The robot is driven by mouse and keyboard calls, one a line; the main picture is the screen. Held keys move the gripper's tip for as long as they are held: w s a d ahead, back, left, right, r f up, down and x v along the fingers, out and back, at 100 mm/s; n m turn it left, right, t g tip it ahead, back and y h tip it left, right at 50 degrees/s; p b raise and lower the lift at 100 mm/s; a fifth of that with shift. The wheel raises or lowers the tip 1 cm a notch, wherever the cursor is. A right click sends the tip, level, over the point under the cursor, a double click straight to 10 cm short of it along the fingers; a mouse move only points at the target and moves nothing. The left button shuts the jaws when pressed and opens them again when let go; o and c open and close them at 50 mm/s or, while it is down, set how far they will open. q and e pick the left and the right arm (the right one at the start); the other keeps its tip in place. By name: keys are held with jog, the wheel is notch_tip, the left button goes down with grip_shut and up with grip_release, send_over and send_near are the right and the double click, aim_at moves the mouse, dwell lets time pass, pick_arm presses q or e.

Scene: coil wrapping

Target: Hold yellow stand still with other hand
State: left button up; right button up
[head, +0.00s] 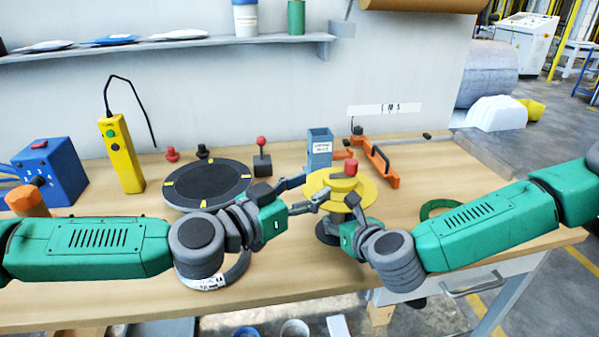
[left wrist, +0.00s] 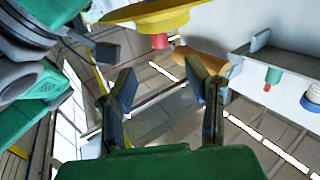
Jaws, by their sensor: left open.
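The yellow stand (head: 367,193) has a wide round yellow disc with a red knob (head: 351,167) on top and a dark base (head: 327,233). My left gripper (head: 314,187) is open at the disc's left edge, one finger above the other in the picture; I cannot tell whether it touches. In the left wrist view the disc (left wrist: 145,13) appears upside down, beyond the open, empty fingers (left wrist: 160,85). My right gripper (head: 344,212) is at the front of the stand, below the disc. Its fingers are partly hidden, so its grip is unclear.
A black turntable (head: 207,184) with yellow marks lies left of the stand. Behind are a grey-blue labelled holder (head: 319,150) and an orange bracket (head: 385,165). A green ring (head: 437,208) lies at the right, a pale coil (head: 238,270) at the front left.

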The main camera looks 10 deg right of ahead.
jog(key=o, duration=0.3)
